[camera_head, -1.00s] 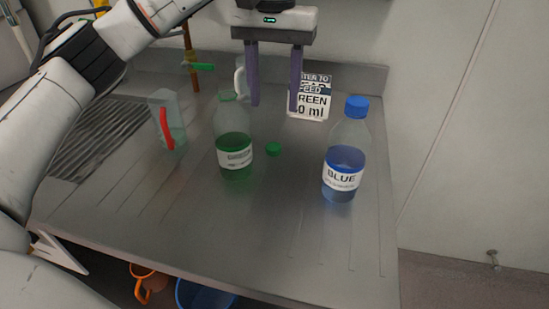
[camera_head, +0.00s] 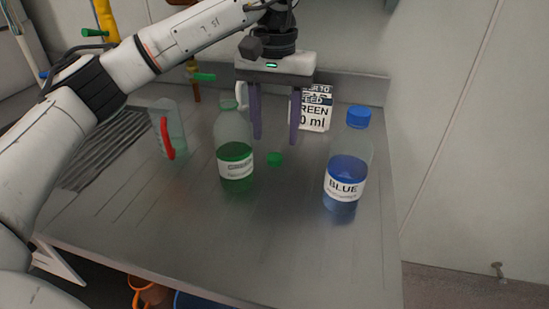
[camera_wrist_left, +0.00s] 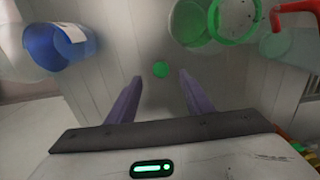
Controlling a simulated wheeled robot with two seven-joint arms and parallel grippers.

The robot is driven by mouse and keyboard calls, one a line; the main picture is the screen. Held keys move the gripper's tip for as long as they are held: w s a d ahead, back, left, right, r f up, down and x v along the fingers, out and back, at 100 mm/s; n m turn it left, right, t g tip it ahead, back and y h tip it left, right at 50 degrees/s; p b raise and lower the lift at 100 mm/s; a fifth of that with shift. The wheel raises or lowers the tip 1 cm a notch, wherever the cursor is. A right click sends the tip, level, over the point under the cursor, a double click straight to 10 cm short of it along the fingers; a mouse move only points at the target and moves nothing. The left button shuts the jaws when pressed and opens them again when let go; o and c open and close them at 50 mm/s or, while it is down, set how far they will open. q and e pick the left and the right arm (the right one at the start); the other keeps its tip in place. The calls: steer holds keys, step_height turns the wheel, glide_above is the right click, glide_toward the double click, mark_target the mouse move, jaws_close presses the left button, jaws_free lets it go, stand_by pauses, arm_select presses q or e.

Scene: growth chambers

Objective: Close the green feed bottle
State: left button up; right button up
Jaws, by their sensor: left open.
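The green feed bottle (camera_head: 235,150) stands upright on the metal bench with its neck uncapped; it also shows in the left wrist view (camera_wrist_left: 193,22). Its small green cap (camera_head: 275,159) lies on the bench just right of the bottle. In the left wrist view the cap (camera_wrist_left: 160,69) shows between and beyond my fingers. My left gripper (camera_head: 275,142) is open and empty, pointing down above the cap, with one finger near the bottle's right side. My right gripper is not in view.
A capped blue bottle (camera_head: 347,170) stands to the right. A clear jug with a red handle (camera_head: 167,138) stands at left. A sign card (camera_head: 317,108) stands behind. Green-handled taps (camera_head: 203,77) are at the back. The bench front is clear.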

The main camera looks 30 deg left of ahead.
mark_target(274, 156)
arm_select(q)
steer(key=shift+f, duration=0.15)
step_height(274, 156, down, 5)
steer(key=shift+a, duration=0.15)
steer(key=shift+c, duration=0.5)
steer(key=c, duration=1)
